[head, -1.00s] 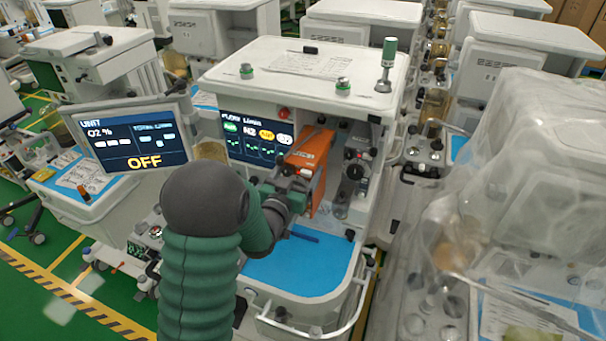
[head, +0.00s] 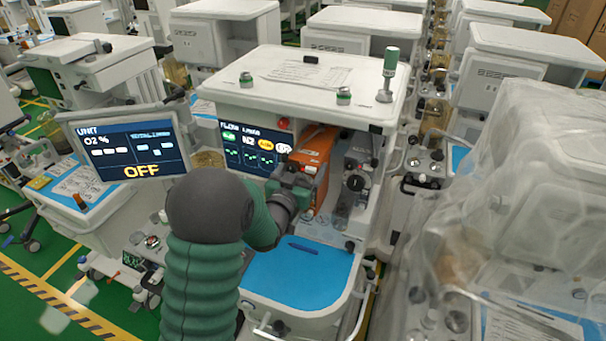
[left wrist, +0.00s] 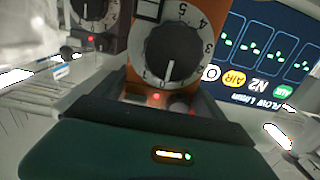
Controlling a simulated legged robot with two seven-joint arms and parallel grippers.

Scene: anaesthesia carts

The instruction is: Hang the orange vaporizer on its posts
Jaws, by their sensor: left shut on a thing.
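The orange vaporizer (head: 314,150) stands nearly upright in the bay of the middle cart, right of the flow screen. In the left wrist view the vaporizer (left wrist: 187,13) appears upside down, with a black numbered dial above my gripper jaws (left wrist: 165,108). The posts behind the vaporizer are hidden, so I cannot tell whether it rests on them. My right gripper is not in view.
A dark grey vaporizer (head: 358,165) is close on the right in the same bay. The flow screen (head: 252,146) is close on the left. A plastic-draped cart (head: 520,200) stands at right.

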